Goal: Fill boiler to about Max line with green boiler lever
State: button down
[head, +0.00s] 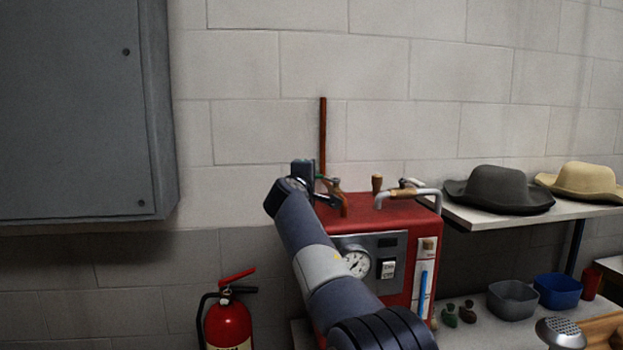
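The red boiler (400,211) stands against the wall, partly hidden behind my arm. A small green part (321,177), probably the green boiler lever, shows beside my gripper (333,199) at the boiler's top left. My gripper is close to it, but I cannot tell whether they touch or whether the fingers are open. A white level gauge (427,262) is on the boiler's front right. The Max marking is too small to read.
A brown-handled pipe (405,192) sits on the boiler top, near a pressure dial (356,262) on its front. A fire extinguisher (229,322) stands lower left. Hats (499,188) rest on a shelf at right, above bowls (513,299). The wall above is clear.

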jog(key=c, duration=1.5)
grip_release()
jog(key=b+v, duration=0.5)
jog(key=v, duration=0.5)
jog(key=shift+s, duration=0.4)
jog(key=p+x, duration=0.5)
jog(key=x, duration=0.6)
jog(key=shift+s, duration=0.1)
jog(key=shift+s+a, duration=0.1)
